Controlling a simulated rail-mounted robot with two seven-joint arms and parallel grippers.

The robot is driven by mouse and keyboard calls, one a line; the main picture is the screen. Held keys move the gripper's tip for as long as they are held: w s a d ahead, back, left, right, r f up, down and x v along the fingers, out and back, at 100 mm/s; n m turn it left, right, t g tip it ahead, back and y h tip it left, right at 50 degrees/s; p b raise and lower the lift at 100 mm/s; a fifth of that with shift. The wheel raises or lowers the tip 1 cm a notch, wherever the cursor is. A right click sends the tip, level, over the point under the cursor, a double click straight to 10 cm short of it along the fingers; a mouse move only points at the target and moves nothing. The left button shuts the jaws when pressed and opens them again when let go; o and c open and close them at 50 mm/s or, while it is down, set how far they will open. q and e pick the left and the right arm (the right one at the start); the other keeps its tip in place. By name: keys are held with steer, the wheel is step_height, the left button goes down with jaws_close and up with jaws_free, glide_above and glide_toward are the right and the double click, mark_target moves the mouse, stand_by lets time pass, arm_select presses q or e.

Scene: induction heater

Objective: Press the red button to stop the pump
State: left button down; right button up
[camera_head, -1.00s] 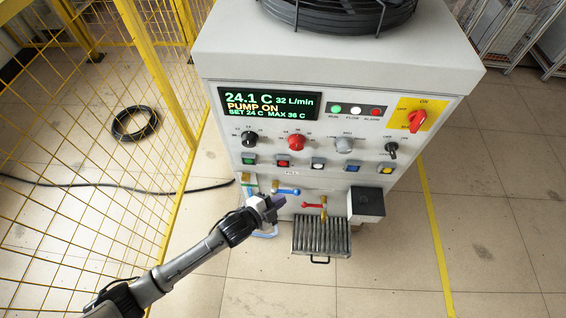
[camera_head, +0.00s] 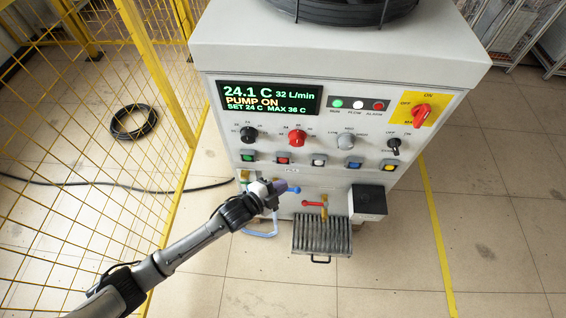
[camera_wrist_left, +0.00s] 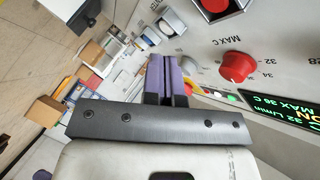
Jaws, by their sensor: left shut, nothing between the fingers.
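The red button (camera_head: 281,157) sits in the lower button row of the grey cabinet's front, between a green button (camera_head: 248,155) and a white one (camera_head: 318,159). In the left wrist view the red button (camera_wrist_left: 214,4) shows at the top edge, partly cut off. The display (camera_head: 269,100) reads PUMP ON, 24.1 C and 32 L/min. My left gripper (camera_head: 279,186) is shut and empty, just below the red button in the head view, apart from it. In the left wrist view its purple fingers (camera_wrist_left: 166,70) lie together. My right gripper is not in view.
A red knob (camera_head: 297,138) sits above the red button. A blue valve handle (camera_head: 294,190) and a red valve handle (camera_head: 313,203) stick out below the row, with a black box (camera_head: 369,200) at right. A yellow fence (camera_head: 75,150) stands left.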

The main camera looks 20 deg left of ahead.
mark_target(283, 159)
arm_select(q)
steer(key=w+b, duration=0.1)
steer(key=w, duration=0.1)
steer(key=w+a+b, duration=0.1)
steer(key=w, duration=0.2)
steer(key=shift+a, duration=0.2)
stand_by(1.0)
stand_by(0.7)
steer(key=shift+w, duration=0.15)
steer(key=shift+w+a, duration=0.15)
steer(key=shift+w, duration=0.15)
stand_by(0.3)
